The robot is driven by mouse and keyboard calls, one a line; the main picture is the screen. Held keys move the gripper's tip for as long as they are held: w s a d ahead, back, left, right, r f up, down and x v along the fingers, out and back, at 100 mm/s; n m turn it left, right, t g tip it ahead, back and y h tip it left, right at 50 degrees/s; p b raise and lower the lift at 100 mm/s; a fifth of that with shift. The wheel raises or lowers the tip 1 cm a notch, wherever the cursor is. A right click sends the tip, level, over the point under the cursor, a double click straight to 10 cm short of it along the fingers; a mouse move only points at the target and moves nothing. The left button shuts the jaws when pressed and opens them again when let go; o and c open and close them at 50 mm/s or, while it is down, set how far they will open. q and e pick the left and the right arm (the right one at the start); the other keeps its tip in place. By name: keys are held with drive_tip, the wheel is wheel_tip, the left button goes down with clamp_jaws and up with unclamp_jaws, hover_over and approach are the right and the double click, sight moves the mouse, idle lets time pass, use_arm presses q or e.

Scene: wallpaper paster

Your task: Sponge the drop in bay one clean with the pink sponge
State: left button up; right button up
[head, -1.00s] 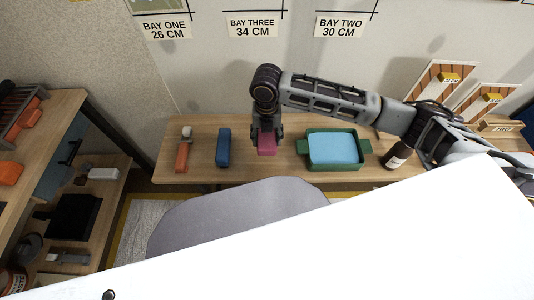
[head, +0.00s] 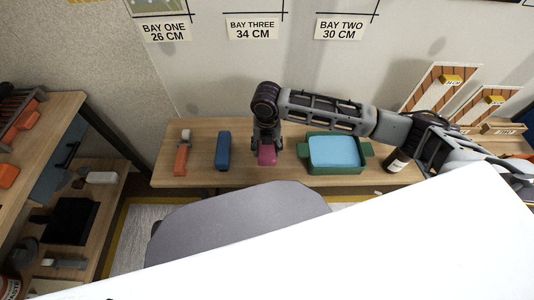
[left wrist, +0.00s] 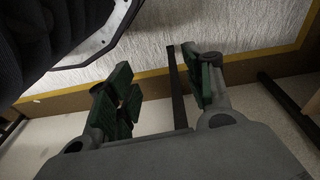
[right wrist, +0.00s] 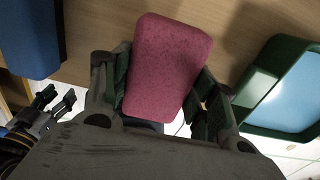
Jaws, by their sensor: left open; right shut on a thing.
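The pink sponge (head: 267,157) is at the middle of the wooden bench. It also shows large in the right wrist view (right wrist: 168,65). My right gripper (head: 266,143) is shut on it, with one finger on each side. Whether the sponge touches the bench is unclear. The bay one label (head: 165,31) is on the wall at the upper left. Above it only the lower edge of a patterned sheet (head: 155,6) shows at the frame top; the rest is out of view. My left gripper (left wrist: 163,78) is open and empty in the left wrist view.
On the bench (head: 300,179) stand a blue block (head: 222,151), an orange-handled tool (head: 181,158), a green tray (head: 336,169) with light blue content, and a brown bottle (head: 398,160). A large white surface (head: 380,235) fills the lower right. A shelf (head: 55,130) stands left.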

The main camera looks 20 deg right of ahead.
sight(267, 153)
drive_tip(key=shift+f, duration=2.2)
use_arm(q)
drive_tip(key=shift+w, duration=0.2)
use_arm(e)
drive_tip(key=o, duration=1.1)
drive_tip(key=shift+c, duration=0.2)
use_arm(q)
drive_tip(key=shift+s, duration=0.15)
drive_tip(key=shift+s, duration=0.1)
